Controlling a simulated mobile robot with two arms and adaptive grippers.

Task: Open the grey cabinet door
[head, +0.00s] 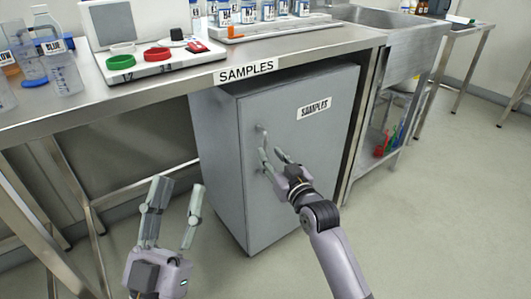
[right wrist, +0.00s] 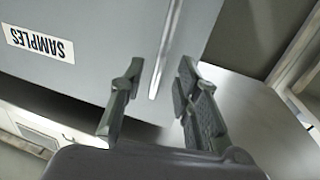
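The grey cabinet (head: 310,150) stands under the steel table with a SAMPLES label on its front. Its door looks closed. A slim upright handle (head: 261,129) is near the door's left edge, its lower part hidden behind my right gripper. My right gripper (head: 271,153) is open in front of the handle. In the right wrist view, the handle (right wrist: 161,58) shows just beyond and between the parted fingers (right wrist: 155,85); I cannot tell whether they touch it. My left gripper (head: 177,188) is open and empty, left of the cabinet and apart from it.
The steel table (head: 190,82) overhangs the cabinet and carries a tray with coloured lids (head: 155,54), bottles (head: 60,66) and vials. Table legs stand left of the cabinet. A sink unit (head: 395,35) stands close on the right. The floor (head: 440,220) at right front is clear.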

